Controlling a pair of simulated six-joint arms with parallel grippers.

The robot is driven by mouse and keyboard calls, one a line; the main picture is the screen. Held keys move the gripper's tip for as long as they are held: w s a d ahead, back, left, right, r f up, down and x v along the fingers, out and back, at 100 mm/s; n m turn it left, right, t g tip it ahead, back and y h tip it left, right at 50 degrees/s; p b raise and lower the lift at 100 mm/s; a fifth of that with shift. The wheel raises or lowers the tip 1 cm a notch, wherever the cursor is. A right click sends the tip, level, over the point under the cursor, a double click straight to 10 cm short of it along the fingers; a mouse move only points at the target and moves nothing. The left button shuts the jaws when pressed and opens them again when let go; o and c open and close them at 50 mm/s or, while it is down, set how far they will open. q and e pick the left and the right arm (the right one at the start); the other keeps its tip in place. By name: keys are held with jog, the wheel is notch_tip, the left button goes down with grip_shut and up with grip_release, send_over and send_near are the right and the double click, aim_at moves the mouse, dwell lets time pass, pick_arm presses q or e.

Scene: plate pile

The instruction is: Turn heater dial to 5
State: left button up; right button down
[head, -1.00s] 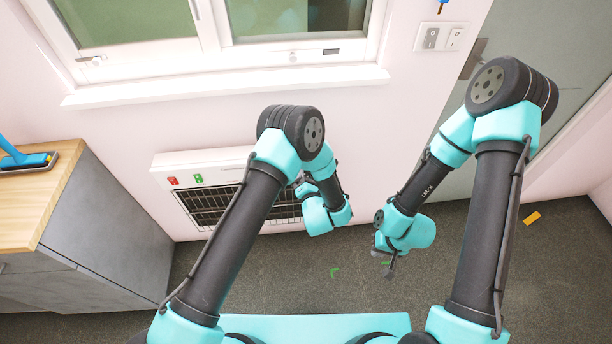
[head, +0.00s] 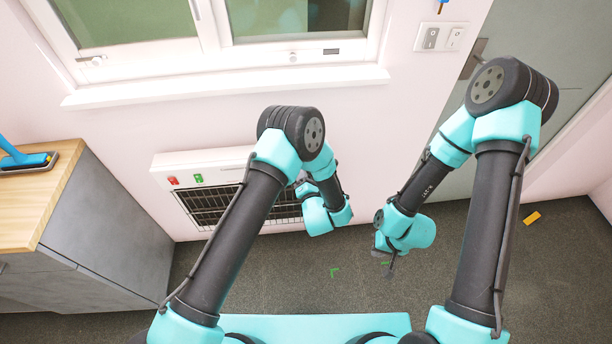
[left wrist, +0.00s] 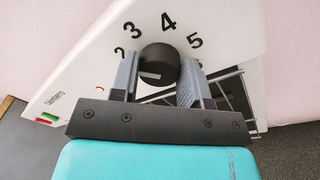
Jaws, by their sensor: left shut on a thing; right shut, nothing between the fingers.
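The white heater (head: 190,163) is on the wall under the window, with a dark grille and a red and a green switch at its left end. In the left wrist view, its black round dial (left wrist: 160,58) has a printed scale around its top, with 3, 4 and 5 readable. A pale mark shows low on the dial's face. My left gripper (left wrist: 158,76) is shut on the dial, one finger on each side; my arm hides this spot in the head view. My right gripper (head: 388,267) is shut and empty, above the floor right of the heater.
A grey cabinet with a wooden top (head: 45,195) stands at the left, with a blue-handled tool (head: 25,160) on it. A grey door (head: 545,70) is at the right. An orange piece (head: 532,218) lies on the dark floor, which is mostly clear.

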pick_arm(q)
jog(key=m, duration=0.9)
jog(key=m+h, duration=0.1)
jog(key=m, duration=0.8)
jog(key=m+t+h, duration=0.1)
jog(key=m, duration=0.9)
jog(key=shift+a+f, duration=0.25)
jog(key=o, duration=0.9)
jog(key=shift+s, duration=0.15)
